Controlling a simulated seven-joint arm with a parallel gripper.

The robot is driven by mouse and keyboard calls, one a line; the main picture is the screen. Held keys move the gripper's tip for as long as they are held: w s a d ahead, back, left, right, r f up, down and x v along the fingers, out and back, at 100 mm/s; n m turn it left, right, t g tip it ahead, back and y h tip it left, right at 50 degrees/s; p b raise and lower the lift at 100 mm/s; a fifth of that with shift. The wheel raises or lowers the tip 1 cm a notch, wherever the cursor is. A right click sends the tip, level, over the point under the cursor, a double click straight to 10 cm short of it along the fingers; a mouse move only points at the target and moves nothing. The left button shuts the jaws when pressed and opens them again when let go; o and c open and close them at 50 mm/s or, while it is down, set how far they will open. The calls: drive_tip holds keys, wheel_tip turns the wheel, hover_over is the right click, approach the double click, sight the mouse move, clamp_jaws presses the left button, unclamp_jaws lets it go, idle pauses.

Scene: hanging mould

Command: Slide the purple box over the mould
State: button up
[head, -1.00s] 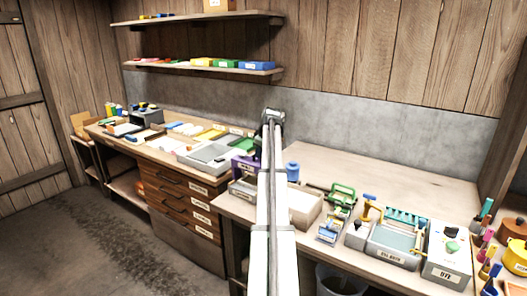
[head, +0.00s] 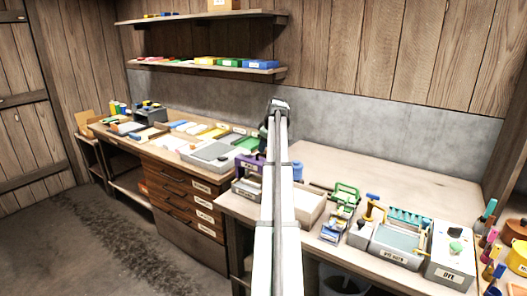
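A purple box-like object (head: 250,163) stands on the workbench just left of my arm, above a grey labelled tray; its right side is hidden by the arm. My arm runs up the middle of the head view to its far end (head: 279,104). My gripper's fingers cannot be made out; dark parts below the far end show beside the arm, close to the purple object. I cannot tell whether the gripper touches or holds it. I cannot clearly identify the mould; it may be hidden behind the arm.
A blue cylinder (head: 298,171) and an open beige box (head: 309,207) stand right of my arm. A green-framed tool (head: 345,193), a dye bath (head: 398,243) and a dye box (head: 451,256) crowd the front right. The bench's back right (head: 410,180) is clear.

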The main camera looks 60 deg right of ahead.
drive_tip(key=v, duration=0.9)
drive_tip(key=shift+r, duration=0.35)
drive_tip(key=shift+s, duration=0.1)
